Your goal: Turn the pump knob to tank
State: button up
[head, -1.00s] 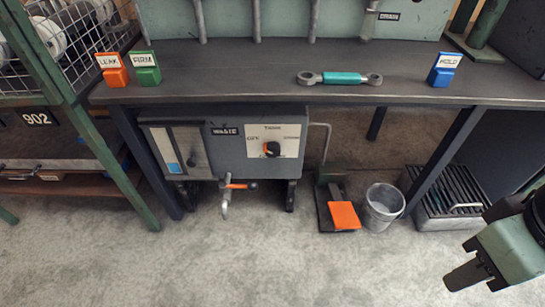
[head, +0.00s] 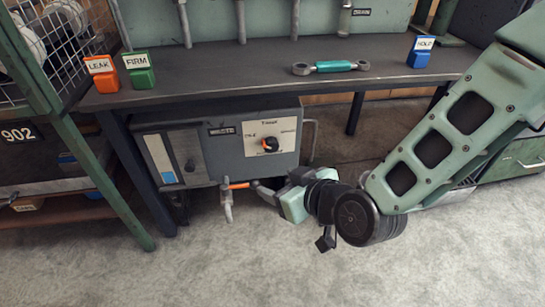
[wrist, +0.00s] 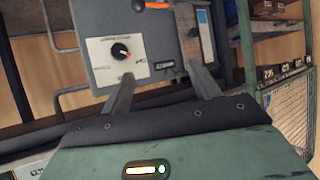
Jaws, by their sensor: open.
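Which word the mark points at, I cannot tell. My gripper (head: 262,190) is open, below and apart from the knob in the head view. In the wrist view, the knob (wrist: 121,52) appears upside down beyond the left fingertip, outside the gap between the fingers (wrist: 160,72). Nothing is held.
An orange-handled tap (head: 228,195) hangs under the box, close to my gripper. A bent pipe (head: 312,138) runs at the box's right. The bench top (head: 220,85) overhangs above. A green rack (head: 90,170) stands left. The floor in front is clear.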

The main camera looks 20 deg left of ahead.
notch_tip(320, 180, down, 4)
jog(key=w+a+m+t+y+b, duration=0.1)
jog(key=a+t, duration=0.1)
jog(key=t, duration=0.1)
jog(key=m+t+h+b, duration=0.1)
jog(key=m+t+h, duration=0.1)
jog(key=m+t, duration=0.3)
send_near(272, 148)
jog(key=shift+n+t, duration=0.6)
jog(key=shift+n, duration=0.1)
jog(key=b+x, duration=0.4)
jog(key=b, duration=0.1)
jog(key=f+b+x, duration=0.1)
jog(key=b+x, duration=0.1)
jog(key=x, duration=0.1)
jog(key=shift+a+f+b, duration=0.1)
jog(key=shift+a+b, duration=0.15)
jog(key=shift+b, duration=0.1)
jog(key=shift+w+a, duration=0.25)
jog(key=shift+w, duration=0.2)
jog(key=c, duration=1)
